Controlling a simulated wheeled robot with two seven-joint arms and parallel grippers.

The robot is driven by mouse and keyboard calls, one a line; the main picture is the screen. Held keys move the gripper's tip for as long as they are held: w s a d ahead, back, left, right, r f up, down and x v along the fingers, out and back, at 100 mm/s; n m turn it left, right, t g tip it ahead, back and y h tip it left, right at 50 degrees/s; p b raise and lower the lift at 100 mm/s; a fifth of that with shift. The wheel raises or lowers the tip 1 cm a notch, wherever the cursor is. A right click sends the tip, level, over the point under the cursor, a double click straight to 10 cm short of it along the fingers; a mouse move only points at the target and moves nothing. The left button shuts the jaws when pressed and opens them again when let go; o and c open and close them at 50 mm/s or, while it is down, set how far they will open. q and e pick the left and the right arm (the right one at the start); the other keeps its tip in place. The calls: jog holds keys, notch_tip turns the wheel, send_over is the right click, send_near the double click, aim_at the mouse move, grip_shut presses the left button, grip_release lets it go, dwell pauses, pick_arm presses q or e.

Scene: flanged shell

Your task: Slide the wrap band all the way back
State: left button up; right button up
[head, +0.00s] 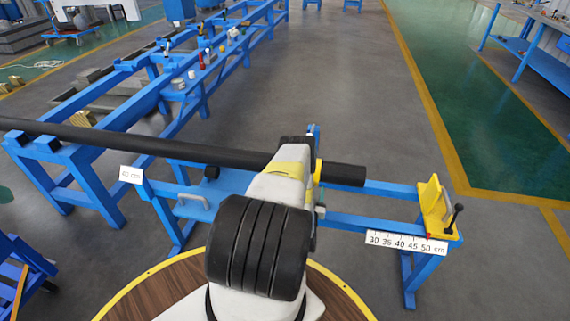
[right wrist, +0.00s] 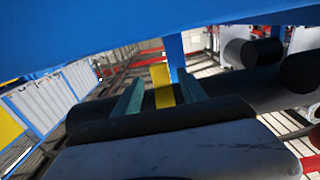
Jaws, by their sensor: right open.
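A yellow piece (head: 318,172) shows just past the arm, beside the pipe. In the right wrist view a yellow strip (right wrist: 162,86) stands between the two greenish fingers of my right gripper (right wrist: 160,78). The fingers are apart; contact with the strip cannot be told. My left gripper is not in view.
The pipe's right end (head: 345,175) lies over a blue frame (head: 355,224). A yellow stop bracket (head: 432,205) with a black handle stands at its right end, above a white centimetre scale (head: 405,243). A long blue bench (head: 235,45) runs back left.

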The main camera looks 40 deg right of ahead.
jog(key=shift+x, duration=1.45)
grip_shut()
dwell(0.3)
